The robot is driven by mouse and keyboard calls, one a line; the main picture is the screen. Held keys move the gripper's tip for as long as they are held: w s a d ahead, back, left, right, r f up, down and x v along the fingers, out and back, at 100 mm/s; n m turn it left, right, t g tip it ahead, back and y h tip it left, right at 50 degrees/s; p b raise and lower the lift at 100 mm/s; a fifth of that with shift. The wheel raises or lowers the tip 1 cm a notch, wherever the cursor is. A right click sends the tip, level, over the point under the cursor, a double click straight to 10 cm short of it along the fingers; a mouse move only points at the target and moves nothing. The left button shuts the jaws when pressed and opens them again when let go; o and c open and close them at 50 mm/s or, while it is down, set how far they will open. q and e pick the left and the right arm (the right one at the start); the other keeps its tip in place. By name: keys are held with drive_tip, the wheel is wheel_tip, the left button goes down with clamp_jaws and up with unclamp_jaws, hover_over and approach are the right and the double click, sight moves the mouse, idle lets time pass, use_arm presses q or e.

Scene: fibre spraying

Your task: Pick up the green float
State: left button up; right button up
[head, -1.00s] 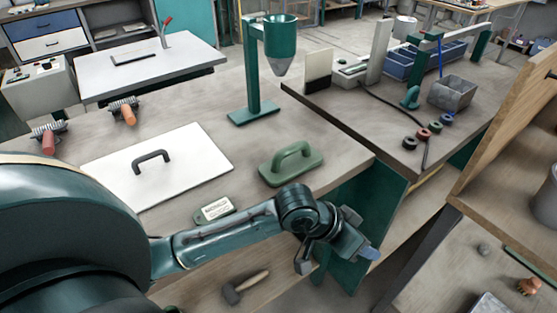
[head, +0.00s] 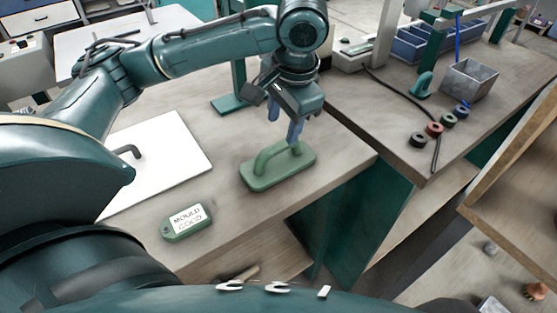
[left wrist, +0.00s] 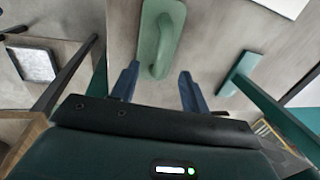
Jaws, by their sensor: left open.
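The green float (head: 278,166) lies flat on the workbench near its right edge, its arched handle facing up. My left gripper (head: 284,130) is above the float's handle, pointing down, with its blue fingers apart. In the left wrist view the float (left wrist: 150,38) shows just beyond and between the two open fingertips (left wrist: 158,78). Nothing is held, and the gripper appears apart from the handle. My right gripper is not in view.
A green tag reading "MOULD GOOD" (head: 187,221) lies in front of the float. A white board (head: 165,165) with a dark handle lies to its left. A green stand base (head: 230,104) is behind. Coloured rings (head: 433,129) lie on the right bench.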

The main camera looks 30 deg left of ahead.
sight(280, 144)
use_arm(q)
drive_tip(key=f, duration=0.3)
drive_tip(key=a+f, duration=0.1)
drive_tip(key=shift+w+f, duration=0.15)
drive_tip(key=shift+w, duration=0.1)
drive_tip(key=f, duration=0.3)
drive_tip(key=w+a+f, duration=0.1)
drive_tip(key=f, duration=0.1)
drive_tip(key=shift+b, duration=0.35)
clamp_jaws()
